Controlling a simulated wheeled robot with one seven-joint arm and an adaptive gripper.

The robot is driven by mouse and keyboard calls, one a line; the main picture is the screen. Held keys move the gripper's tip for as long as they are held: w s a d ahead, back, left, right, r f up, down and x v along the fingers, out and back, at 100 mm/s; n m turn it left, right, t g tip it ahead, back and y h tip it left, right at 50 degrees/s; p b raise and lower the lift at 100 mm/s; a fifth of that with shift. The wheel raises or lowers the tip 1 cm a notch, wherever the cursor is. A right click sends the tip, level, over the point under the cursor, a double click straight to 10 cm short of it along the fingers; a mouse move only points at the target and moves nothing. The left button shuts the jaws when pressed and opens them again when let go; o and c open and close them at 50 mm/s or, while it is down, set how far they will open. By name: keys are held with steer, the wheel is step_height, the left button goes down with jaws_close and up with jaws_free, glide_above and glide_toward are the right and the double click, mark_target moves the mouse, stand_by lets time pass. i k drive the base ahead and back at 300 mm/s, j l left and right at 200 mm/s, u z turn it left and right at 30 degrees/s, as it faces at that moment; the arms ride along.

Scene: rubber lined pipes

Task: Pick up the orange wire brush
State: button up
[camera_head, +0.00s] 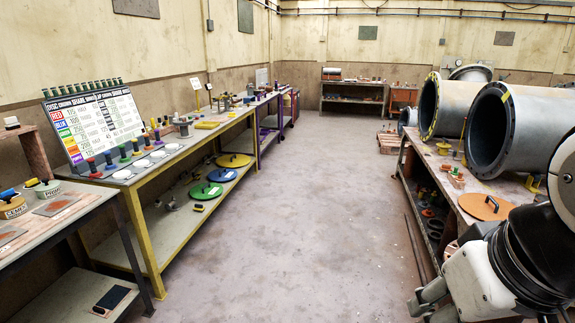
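I cannot single out an orange wire brush for sure; the items on the benches are small at this distance. A small orange-brown item (456,173) lies on the right bench beside the large pipes and is too small to identify. A flat orange disc (485,207) with a dark handle lies nearer on the same bench. My gripper (428,296) shows at the bottom right, low in front of the right bench and apart from the items on it. My white and black arm hides part of that bench. Whether the fingers are open or shut is unclear.
Large flanged pipes (505,130) lie on the right bench. The yellow-framed left bench (190,145) carries colored-handled tools, a chart board (95,125) and lids on its lower shelf. A shelf (353,98) stands at the back. The concrete floor (290,215) between the benches is clear.

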mark_target(444, 168)
steer(key=i+j+u, duration=0.1)
steer(key=i+j, duration=0.2)
steer(key=i, duration=0.15)
steer(key=i+j, duration=0.3)
steer(key=i, duration=0.2)
steer(key=i+z, duration=0.3)
steer(key=i, duration=0.45)
steer(key=i+j+z, duration=0.1)
steer(key=i+z, duration=0.2)
steer(key=i, duration=2.3)
steer(key=i+z, duration=0.75)
steer(key=i+j+z, duration=0.15)
steer(key=i+z, duration=0.55)
steer(key=i+j+z, duration=0.15)
steer(key=z, duration=0.2)
steer(key=i, duration=0.05)
